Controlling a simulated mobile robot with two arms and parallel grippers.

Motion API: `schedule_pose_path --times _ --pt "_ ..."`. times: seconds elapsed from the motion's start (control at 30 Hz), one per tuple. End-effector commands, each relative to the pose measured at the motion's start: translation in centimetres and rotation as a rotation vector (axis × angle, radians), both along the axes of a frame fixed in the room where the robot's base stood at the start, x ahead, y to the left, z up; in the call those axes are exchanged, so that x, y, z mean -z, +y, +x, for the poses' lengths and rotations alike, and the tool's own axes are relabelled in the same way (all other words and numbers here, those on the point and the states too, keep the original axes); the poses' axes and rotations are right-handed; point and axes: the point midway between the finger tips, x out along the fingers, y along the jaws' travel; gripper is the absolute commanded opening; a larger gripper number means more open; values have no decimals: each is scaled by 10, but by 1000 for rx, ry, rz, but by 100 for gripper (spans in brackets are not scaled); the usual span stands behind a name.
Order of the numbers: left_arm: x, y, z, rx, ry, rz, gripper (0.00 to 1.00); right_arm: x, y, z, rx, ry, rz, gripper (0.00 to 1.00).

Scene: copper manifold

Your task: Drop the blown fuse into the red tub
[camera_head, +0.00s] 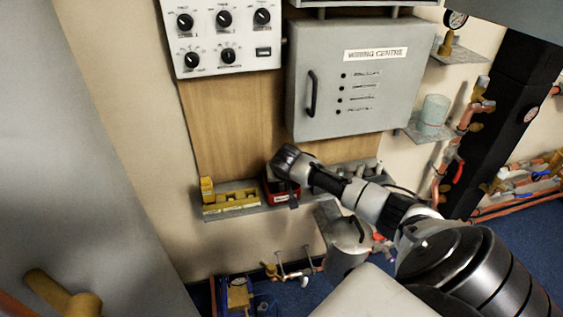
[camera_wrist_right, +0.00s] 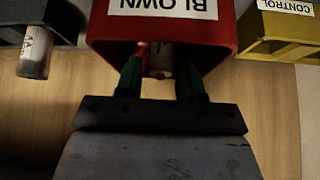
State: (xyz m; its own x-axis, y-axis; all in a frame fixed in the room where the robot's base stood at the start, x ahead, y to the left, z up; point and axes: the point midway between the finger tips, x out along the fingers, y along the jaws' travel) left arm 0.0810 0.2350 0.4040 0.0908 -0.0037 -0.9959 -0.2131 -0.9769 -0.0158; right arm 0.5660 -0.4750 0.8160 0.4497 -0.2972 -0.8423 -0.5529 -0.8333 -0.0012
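The red tub (camera_head: 271,194) stands on the grey shelf below the wiring centre. In the right wrist view the red tub (camera_wrist_right: 228,35) carries a white label reading BLOWN, seen upside down. My right gripper (camera_wrist_right: 159,80) is at the tub's opening, with its two green-tipped fingers apart. A pale fuse-like cylinder with some red (camera_wrist_right: 160,62) shows in the dark between and beyond the fingertips. Gaps seem to show on both sides of it, and its far end is hidden in shadow. In the head view my right wrist largely hides the tub. My left gripper is not in view.
A yellow container (camera_head: 230,201) sits left of the tub on the shelf (camera_head: 220,214); the wrist view shows a yellow bin labelled CONTROL (camera_wrist_right: 280,40). A grey holder (camera_wrist_right: 62,22) with a white cylinder (camera_wrist_right: 34,55) is on the other side. The wiring centre cabinet (camera_head: 360,90) hangs above.

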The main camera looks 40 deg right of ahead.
Motion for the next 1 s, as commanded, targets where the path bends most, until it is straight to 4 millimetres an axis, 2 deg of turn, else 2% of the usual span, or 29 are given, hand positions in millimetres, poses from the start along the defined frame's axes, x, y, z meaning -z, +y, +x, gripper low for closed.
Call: schedule_pose_path --times 0.03,0.07,0.33,0.43,0.57,1.0 --pt "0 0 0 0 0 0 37 0 0 0 0 0 0 46" --pt "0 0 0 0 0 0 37 0 0 0 0 0 0 50" --pt "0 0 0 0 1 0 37 -1 0 0 0 -1 -1 50" --pt "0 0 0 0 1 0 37 -8 -1 1 -1 -2 -2 50" --pt "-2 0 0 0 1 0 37 -24 3 -5 -1 -1 0 50" --pt "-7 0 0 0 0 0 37 -98 30 -45 -2 -2 -1 50"
